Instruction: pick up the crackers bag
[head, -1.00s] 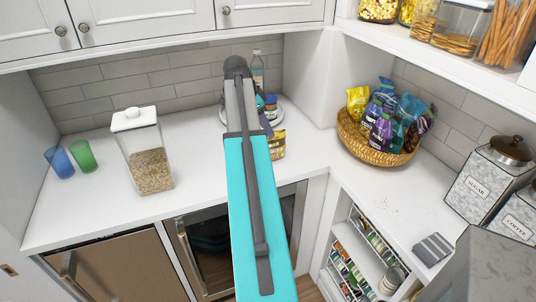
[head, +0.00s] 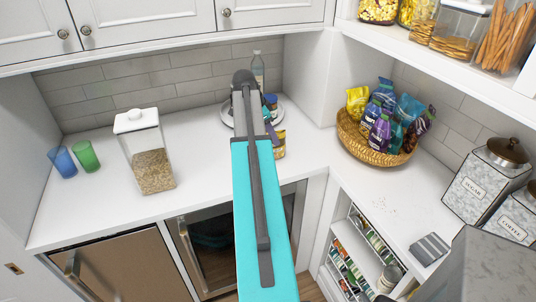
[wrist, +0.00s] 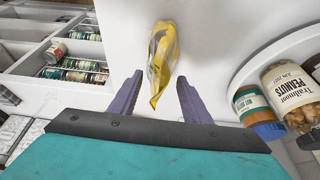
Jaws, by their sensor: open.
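A yellow bag with silver-grey parts (wrist: 161,60), which looks like the crackers bag, is on the white counter in the wrist view. Its printing is not readable. My gripper (wrist: 160,76) is open, with one purple finger on each side of the bag's near end. I cannot tell whether either finger touches it. In the head view the yellow bag (head: 279,145) shows just right of my arm, which hides much of it.
A tray (head: 229,119) with jars and a bottle (head: 258,68) stands behind my arm. A peanut jar (wrist: 291,90) is close on the right in the wrist view. A wicker basket (head: 362,151) of snack bags stands right.

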